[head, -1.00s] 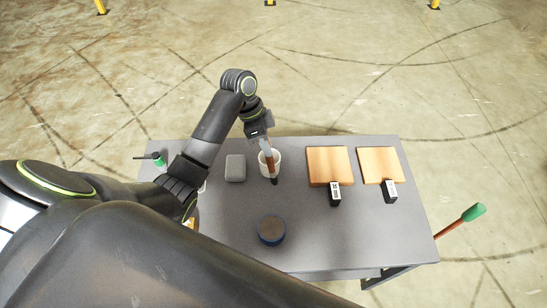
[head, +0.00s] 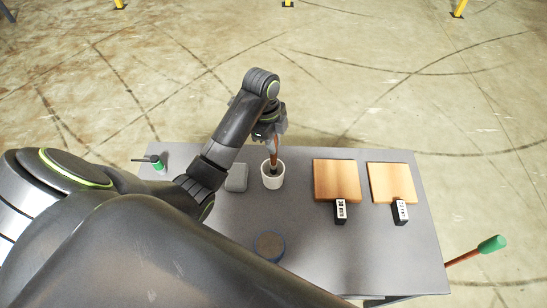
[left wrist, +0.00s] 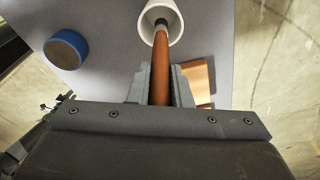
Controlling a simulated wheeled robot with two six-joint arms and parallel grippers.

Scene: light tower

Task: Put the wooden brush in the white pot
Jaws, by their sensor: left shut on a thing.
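The white pot (head: 272,183) stands upright on the grey table, near the middle of its far half. It also shows at the top of the left wrist view (left wrist: 178,28). The wooden brush (head: 273,150) hangs from my left gripper (head: 271,136), its dark bristle end pointing down into the mouth of the pot. In the left wrist view the brush's brown handle (left wrist: 160,68) lies between the two fingers of the left gripper (left wrist: 160,85), which are shut on it. I cannot tell whether the bristles touch the pot's bottom. My right gripper is not in view.
A grey box (head: 236,178) stands left of the pot, and a green-handled screwdriver (head: 157,163) lies beyond it. Two wooden blocks (head: 336,178) with black labelled pieces are on the right. A blue round tin (head: 269,246) is nearer. A green-ended stick (head: 490,245) juts beyond the right edge.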

